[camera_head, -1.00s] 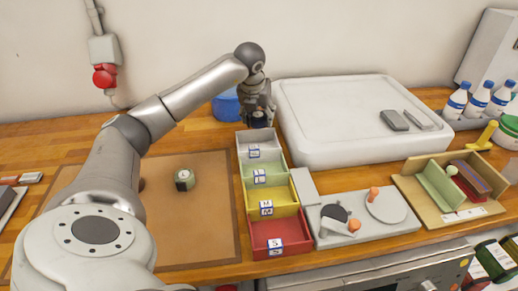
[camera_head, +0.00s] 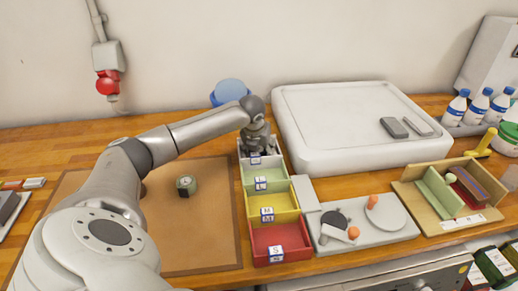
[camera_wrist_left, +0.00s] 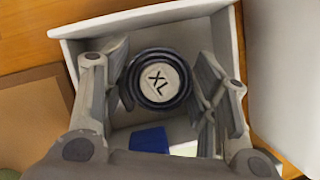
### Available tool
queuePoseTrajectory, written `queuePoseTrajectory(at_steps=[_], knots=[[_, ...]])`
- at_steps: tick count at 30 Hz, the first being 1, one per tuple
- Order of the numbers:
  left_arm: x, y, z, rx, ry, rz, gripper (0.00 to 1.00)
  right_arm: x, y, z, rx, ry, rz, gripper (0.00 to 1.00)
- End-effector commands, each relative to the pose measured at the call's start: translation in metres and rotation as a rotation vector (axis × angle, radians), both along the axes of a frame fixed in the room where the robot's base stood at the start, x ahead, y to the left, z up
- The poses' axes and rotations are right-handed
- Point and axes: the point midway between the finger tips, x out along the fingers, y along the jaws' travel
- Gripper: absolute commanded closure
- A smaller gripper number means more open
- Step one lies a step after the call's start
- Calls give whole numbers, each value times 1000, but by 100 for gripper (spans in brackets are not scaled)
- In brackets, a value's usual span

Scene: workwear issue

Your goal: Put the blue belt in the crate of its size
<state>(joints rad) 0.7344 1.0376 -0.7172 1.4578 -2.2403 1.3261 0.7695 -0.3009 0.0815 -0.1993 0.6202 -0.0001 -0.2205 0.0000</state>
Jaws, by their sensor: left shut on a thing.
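The blue belt (camera_wrist_left: 158,80) is a dark rolled coil with a pale disc marked XL on top. My left gripper (camera_wrist_left: 158,88) is shut on it, one finger at each side, in the left wrist view. The white crate (camera_wrist_left: 215,45) surrounds the belt and fingertips in that view. In the head view my left gripper (camera_head: 260,148) reaches down at the white crate (camera_head: 240,158), rearmost of the row, and hides the belt. Nearer crates are pale green (camera_head: 263,175), yellow (camera_head: 272,203) marked M, and red (camera_head: 280,240) marked S. My right gripper is out of view.
A green rolled belt (camera_head: 186,185) marked L lies on the brown mat (camera_head: 205,235) left of the crates. A grey tray (camera_head: 340,237) lies right of the crates.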

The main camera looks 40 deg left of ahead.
Motion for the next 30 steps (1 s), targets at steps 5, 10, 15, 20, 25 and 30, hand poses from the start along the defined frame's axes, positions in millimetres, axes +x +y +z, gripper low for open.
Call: queuePoseTrajectory(at_steps=[5,10,15,20,25,30], knots=[[0,0,-3,0,-1,0,73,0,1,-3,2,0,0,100],[0,0,-2,0,0,0,37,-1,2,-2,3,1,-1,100],[0,0,-2,0,0,0,37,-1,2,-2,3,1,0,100],[0,0,3,1,-1,-1,37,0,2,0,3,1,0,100],[-9,-5,25,2,-4,-2,37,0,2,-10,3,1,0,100],[-21,-12,60,2,-6,-3,37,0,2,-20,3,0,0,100]])
